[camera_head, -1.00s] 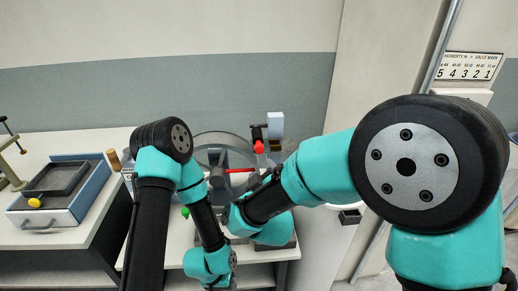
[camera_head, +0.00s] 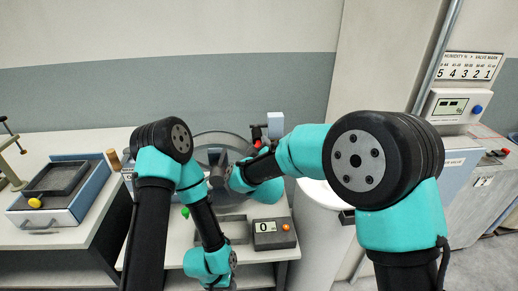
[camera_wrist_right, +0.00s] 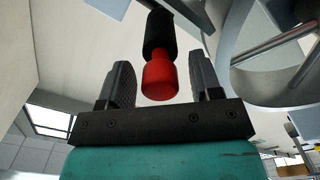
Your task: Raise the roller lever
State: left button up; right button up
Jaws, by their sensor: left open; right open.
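The roller lever (camera_wrist_right: 159,75) shows in the right wrist view as a red knob on a black shaft. My right gripper (camera_wrist_right: 160,85) is open, with one finger on each side of the knob and visible gaps between. In the head view a small red and black part (camera_head: 258,142), apparently the lever, shows just above my right forearm. That arm hides my right gripper's fingers there. My left gripper (camera_head: 221,284) is low at the bottom edge of the head view, mostly hidden by its own wrist, and away from the lever.
A round grey drum machine (camera_head: 215,142) stands on the white bench behind my arms. A grey box (camera_head: 274,238) with a display reading 0 and an orange button sits at the bench front. A blue tray unit (camera_head: 62,200) is at the left.

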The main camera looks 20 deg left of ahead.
jog(key=shift+c, duration=0.2)
grip_shut()
dwell(0.3)
